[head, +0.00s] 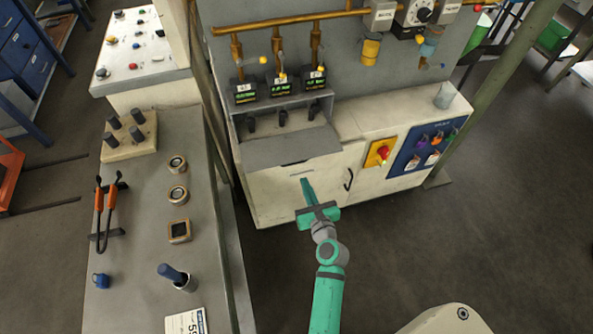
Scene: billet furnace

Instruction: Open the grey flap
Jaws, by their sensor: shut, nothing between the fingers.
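The grey flap (285,149) is a flat panel on the front of the white cabinet (275,195), under a row of valves. It juts forward from the cabinet, apparently lowered, and the recess (281,108) above it shows black levers inside. My gripper (306,182) is shut and empty. It points up in the picture toward the cabinet front, just below the flap's front edge. A small gap shows between the fingertips and the flap. I cannot tell whether the fingertips touch the cabinet face.
A black door handle (348,179) and a yellow plate with a red knob (380,152) are right of my gripper. A grey bench (150,230) with tongs (105,210) and sockets stands at left. Brass pipes (285,22) run above the flap. The floor (480,230) at right is clear.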

